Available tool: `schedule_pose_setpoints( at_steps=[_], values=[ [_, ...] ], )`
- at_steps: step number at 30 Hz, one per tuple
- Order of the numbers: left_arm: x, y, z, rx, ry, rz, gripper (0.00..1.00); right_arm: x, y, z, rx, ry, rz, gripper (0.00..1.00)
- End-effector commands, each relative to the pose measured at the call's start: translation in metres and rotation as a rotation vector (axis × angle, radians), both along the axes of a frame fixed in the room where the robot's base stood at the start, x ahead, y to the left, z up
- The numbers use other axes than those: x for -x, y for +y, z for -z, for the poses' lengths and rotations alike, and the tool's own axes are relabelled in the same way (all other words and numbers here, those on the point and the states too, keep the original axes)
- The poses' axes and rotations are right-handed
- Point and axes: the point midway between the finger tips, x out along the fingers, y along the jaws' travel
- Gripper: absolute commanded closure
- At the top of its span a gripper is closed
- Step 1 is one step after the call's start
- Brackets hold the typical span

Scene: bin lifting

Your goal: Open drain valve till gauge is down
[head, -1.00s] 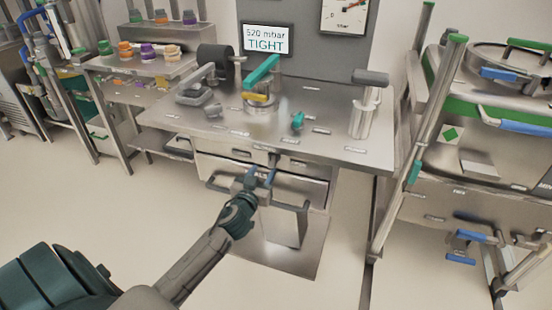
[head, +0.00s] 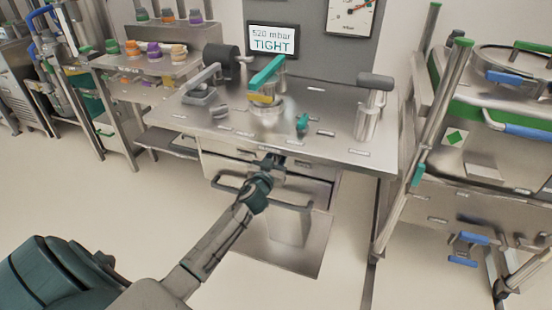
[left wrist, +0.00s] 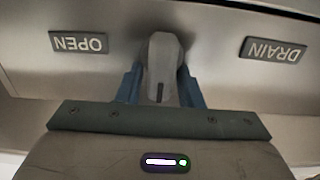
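The drain valve handle (left wrist: 163,60) is a grey knob on the bench's front face in the left wrist view. It sits between the plates marked OPEN (left wrist: 78,42) and DRAIN (left wrist: 273,50). My left gripper (left wrist: 163,88) has its blue fingers on both sides of the handle, close against it, and looks shut on it. In the head view my left gripper (head: 270,167) is at the bench front, where its hand covers the handle. The screen (head: 272,39) reads 520 mbar TIGHT. The round gauge (head: 350,14) is cut off by the top edge. My right gripper is not in view.
The steel bench (head: 330,135) carries a teal lever (head: 266,72), a small teal knob (head: 302,122) and a grey-handled post (head: 368,110). A drawer-like bar handle (head: 295,206) lies below the valve. A green-trimmed rack (head: 480,150) stands right. Floor at left front is clear.

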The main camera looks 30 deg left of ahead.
Motion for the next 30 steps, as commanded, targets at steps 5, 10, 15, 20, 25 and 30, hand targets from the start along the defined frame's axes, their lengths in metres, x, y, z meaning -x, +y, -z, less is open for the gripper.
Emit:
schedule_pose_setpoints(
  at_steps=[5,10,15,20,25,30],
  values=[
    [0.0002,0.0000,0.0002,-0.003,0.001,0.000,0.89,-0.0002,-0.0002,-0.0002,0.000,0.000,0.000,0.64],
    [0.0001,-0.0008,0.0003,-0.034,0.008,0.000,0.89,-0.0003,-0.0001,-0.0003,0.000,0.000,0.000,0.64],
    [-0.0003,-0.0024,0.0006,-0.114,0.028,0.000,0.89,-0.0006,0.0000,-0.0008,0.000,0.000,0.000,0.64],
    [-0.0008,-0.0046,0.0011,-0.235,0.057,0.000,0.89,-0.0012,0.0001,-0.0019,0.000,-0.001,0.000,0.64],
    [-0.0014,-0.0073,0.0020,-0.391,0.095,0.000,0.89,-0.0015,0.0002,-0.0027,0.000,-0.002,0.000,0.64],
    [-0.0020,-0.0100,0.0036,-0.547,0.133,0.001,0.89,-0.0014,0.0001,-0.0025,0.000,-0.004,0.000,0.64]
  ],
)
